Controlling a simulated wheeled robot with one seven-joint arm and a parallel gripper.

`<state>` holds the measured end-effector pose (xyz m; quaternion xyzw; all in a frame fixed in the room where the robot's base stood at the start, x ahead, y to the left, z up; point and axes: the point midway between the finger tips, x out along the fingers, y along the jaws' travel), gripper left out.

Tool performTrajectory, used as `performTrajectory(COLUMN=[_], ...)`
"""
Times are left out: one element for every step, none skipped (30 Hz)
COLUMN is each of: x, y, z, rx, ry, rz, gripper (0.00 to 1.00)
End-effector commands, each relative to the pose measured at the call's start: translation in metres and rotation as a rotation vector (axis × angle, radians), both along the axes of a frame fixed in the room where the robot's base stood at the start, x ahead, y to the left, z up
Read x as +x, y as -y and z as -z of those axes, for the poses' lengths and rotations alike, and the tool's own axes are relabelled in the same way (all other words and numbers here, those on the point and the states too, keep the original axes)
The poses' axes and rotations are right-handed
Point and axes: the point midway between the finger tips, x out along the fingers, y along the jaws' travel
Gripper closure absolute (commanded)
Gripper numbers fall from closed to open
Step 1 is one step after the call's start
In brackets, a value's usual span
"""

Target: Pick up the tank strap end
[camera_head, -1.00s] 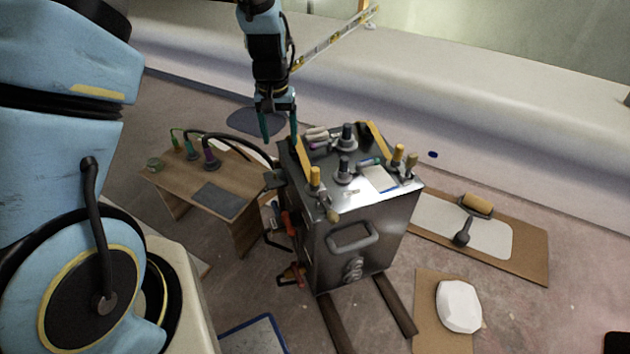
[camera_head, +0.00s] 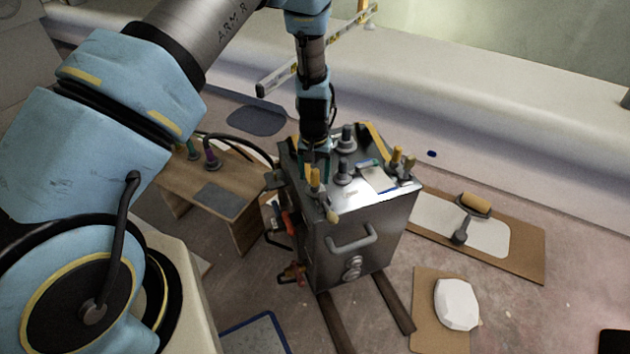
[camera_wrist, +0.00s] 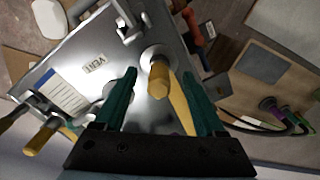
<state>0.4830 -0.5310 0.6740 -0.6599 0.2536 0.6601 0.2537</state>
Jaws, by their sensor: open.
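The tank strap end, a rounded yellow piece (camera_head: 315,180), stands at the near-left corner of the metal tank's top (camera_head: 372,206). In the wrist view the yellow strap end (camera_wrist: 159,82) shows between the two green fingers, with a yellow strap running from it towards my palm. My gripper (camera_head: 316,166) points down over the left part of the tank top, right beside the strap end. In the wrist view my gripper (camera_wrist: 160,75) is open, with a finger on each side of the strap end. I cannot tell whether either finger touches it.
Black fittings (camera_head: 345,140), other yellow ends (camera_head: 397,157) and a white label card (camera_head: 378,178) crowd the tank top. A wooden bench (camera_head: 215,190) with cables stands left of the tank. Cardboard with a roller (camera_head: 474,204) lies on the floor at right.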

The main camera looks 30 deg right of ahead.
Motion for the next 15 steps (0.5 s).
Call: performTrajectory(x=[-0.001, -0.001, -0.001, -0.001, 0.000, 0.000, 0.000, -0.001, -0.001, 0.000, 0.000, 0.000, 0.000, 0.000, 0.000], y=[0.001, 0.001, 0.001, 0.001, 0.001, 0.001, 0.001, 0.001, 0.001, 0.001, 0.001, 0.001, 0.001, 0.001, 0.001], z=[0.004, 0.008, 0.014, 0.018, 0.021, 0.024, 0.026, 0.028, 0.029, 0.030, 0.030, 0.030, 0.030, 0.030, 0.030], rx=[0.002, 0.003, 0.003, 0.003, 0.001, 0.000, 0.000, 0.001, 0.000, 0.000, 0.000, 0.000, -0.001, 0.000, 0.000], ry=[-0.001, -0.002, -0.002, -0.002, 0.000, 0.000, 0.000, -0.001, 0.000, 0.000, 0.000, 0.000, 0.001, 0.000, 0.000], rz=[0.001, 0.002, 0.001, 0.001, 0.001, 0.000, 0.000, 0.000, 0.000, 0.000, 0.000, 0.000, 0.000, 0.000, 0.000], gripper=[0.28, 0.28, 0.28, 0.28, 0.28, 0.28, 0.28, 0.28, 0.28, 0.28, 0.28, 0.28, 0.28, 0.28, 0.28])
